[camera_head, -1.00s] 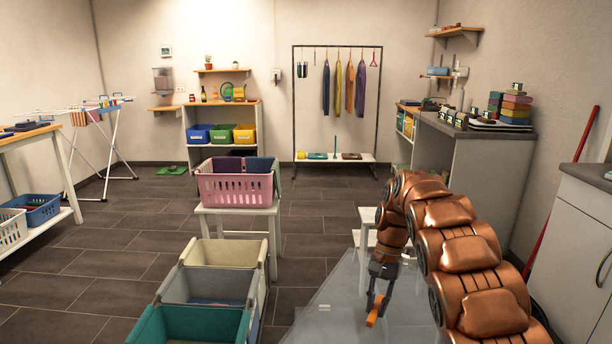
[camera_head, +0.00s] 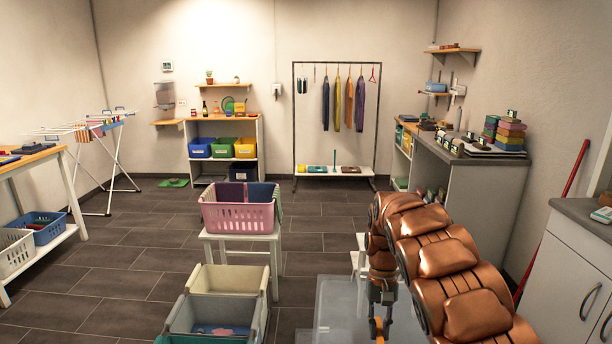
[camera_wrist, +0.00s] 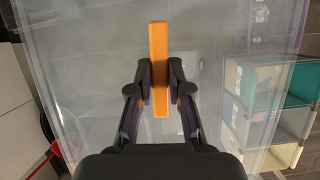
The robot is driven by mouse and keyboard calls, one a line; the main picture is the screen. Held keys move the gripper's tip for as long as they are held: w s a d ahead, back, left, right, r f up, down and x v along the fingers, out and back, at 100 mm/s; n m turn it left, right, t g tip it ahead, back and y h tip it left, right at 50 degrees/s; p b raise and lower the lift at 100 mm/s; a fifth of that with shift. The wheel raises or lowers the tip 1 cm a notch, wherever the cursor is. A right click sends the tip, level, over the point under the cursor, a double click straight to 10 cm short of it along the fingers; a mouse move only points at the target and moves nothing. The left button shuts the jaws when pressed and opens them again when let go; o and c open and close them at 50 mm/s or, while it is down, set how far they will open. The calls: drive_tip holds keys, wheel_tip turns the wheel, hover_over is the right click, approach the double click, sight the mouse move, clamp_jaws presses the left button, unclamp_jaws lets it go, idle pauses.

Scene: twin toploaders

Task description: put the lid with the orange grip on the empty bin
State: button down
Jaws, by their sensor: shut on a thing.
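The lid (camera_head: 338,305) is a large clear sheet with an orange bar grip (camera_wrist: 159,40). My gripper (camera_wrist: 160,84) is shut on the grip, one finger on each side, and the lid spreads out beyond it. In the head view my gripper (camera_head: 380,318) is low, right of centre, with the lid right of the bins. A cream bin (camera_head: 262,283) looks empty. A grey bin (camera_head: 183,318) in front of it holds some pink and blue cloth. A teal bin (camera_head: 200,340) is mostly cut off at the bottom edge. The bins also show at the right of the wrist view.
A pink basket (camera_head: 237,217) with dark cloth stands on a white stool (camera_head: 240,238) behind the bins. A grey counter (camera_head: 470,155) and a white cabinet (camera_head: 570,260) line the right side. Tiled floor (camera_head: 110,260) is open to the left.

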drive_tip(key=shift+s+d+r+n+p, duration=0.1)
drive_tip(key=shift+s+r+n+p, duration=0.15)
drive_tip(key=shift+r+p, duration=0.45)
drive_tip(key=shift+s+d+r+n+p, duration=0.15)
drive_tip(key=shift+r+n+p, duration=0.1)
drive_tip(key=shift+r+p, duration=0.4)
drive_tip(key=shift+a, duration=0.15)
